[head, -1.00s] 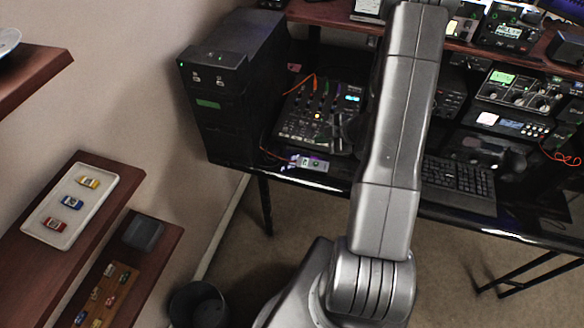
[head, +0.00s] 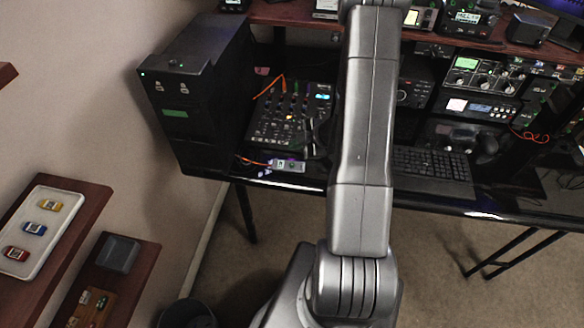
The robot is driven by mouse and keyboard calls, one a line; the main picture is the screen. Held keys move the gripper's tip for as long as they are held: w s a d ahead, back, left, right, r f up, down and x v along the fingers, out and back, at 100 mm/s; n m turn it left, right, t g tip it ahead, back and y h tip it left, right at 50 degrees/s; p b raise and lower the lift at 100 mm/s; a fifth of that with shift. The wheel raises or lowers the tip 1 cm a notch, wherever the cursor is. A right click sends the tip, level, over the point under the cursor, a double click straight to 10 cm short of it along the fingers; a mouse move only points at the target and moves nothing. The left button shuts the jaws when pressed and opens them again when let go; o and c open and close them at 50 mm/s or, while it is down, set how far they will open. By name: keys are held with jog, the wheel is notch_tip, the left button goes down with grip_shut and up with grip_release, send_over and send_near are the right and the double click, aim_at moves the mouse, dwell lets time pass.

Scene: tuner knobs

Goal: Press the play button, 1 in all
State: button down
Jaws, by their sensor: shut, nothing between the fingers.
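My grey arm rises through the middle of the head view and hides part of the desk. A dark shape just left of it, over the right side of the mixer, looks like the end of my gripper (head: 314,137); it is small and partly hidden, and appears shut with nothing held. The black mixer (head: 270,118) with knobs, a small lit display and a yellow light lies on the desk. A rack unit with a pink-white display and several buttons (head: 480,108) stands right of my arm. I cannot make out which button is play.
A black computer tower (head: 190,95) stands left of the mixer. A small grey box (head: 288,165) lies at the desk's front edge. A keyboard (head: 432,172) is right of my arm. Shelves with a white tray (head: 15,262) are at the left, a bin (head: 187,314) below.

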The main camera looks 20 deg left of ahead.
jog(key=shift+f+b, duration=2.2)
jog(key=shift+f, duration=0.9)
jog(key=shift+f+b, duration=0.4)
jog(key=shift+f, duration=0.3)
jog(key=shift+r, duration=0.15)
jog(key=shift+r+p, duration=0.35)
jog(key=shift+r, duration=0.25)
jog(key=shift+r+p, duration=2.1)
jog(key=shift+r, duration=0.4)
